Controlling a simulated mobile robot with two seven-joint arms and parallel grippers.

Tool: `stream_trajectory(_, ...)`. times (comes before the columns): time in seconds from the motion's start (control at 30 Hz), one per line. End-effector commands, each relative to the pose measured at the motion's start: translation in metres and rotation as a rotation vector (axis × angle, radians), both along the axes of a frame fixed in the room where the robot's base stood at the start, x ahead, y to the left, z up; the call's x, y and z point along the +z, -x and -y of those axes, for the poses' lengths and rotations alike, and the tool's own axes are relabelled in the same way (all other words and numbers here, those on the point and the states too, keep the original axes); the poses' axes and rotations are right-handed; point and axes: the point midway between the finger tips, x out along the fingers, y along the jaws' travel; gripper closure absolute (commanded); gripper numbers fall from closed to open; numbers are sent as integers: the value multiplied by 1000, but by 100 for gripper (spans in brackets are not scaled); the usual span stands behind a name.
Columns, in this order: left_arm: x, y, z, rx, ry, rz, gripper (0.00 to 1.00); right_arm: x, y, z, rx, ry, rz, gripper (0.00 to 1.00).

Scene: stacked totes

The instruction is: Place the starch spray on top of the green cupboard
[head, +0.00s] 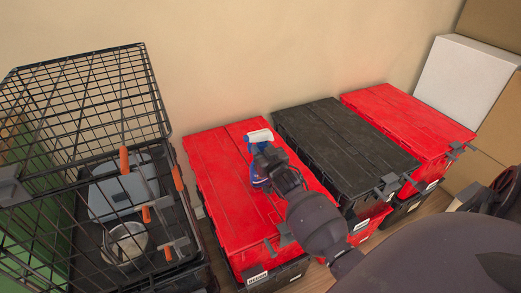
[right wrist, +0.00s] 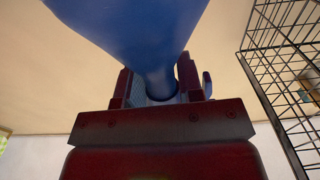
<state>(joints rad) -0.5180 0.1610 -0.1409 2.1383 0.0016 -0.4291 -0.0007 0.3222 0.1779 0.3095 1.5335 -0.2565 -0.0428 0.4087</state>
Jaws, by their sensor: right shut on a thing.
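The starch spray is a blue bottle with a white spray head (head: 259,136). My right gripper (head: 262,172) is shut on it, above the left red tote, in the head view. In the right wrist view the blue bottle (right wrist: 140,35) fills the top, its narrower part between the fingers (right wrist: 160,88). A green surface (head: 22,225) shows through the wire cage at the far left of the head view; I cannot tell whether it is the green cupboard. No cupboard top shows clearly. My left gripper is not in view.
A black wire cage (head: 85,62) with a metal bowl (head: 127,243) inside stands left. The left red tote (head: 215,165), a black-lidded tote (head: 340,135) and another red tote (head: 405,112) stand along the wall. A white box (head: 465,85) and cardboard boxes are at right.

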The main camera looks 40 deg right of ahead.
Motion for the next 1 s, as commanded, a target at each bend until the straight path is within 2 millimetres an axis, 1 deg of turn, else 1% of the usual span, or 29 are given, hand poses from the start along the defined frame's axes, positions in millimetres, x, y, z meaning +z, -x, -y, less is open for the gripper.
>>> stream_trajectory(0.03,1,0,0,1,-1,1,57,4,-1,0,1,1,6,100)
stream_trajectory(0.13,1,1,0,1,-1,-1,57,4,-1,0,1,1,6,100)
stream_trajectory(0.3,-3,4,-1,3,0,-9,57,-1,-1,0,1,1,4,100)
stream_trajectory(0.33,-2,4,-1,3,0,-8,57,-2,0,0,0,0,1,61)
stream_trajectory(0.47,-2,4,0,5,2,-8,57,-1,0,0,0,0,1,41)
stream_trajectory(0.73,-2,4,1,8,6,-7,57,-1,0,0,0,0,1,40)
stream_trajectory(0.83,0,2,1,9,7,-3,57,3,0,0,1,1,3,40)
stream_trajectory(1.0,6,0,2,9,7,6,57,3,17,-4,0,-1,2,40)
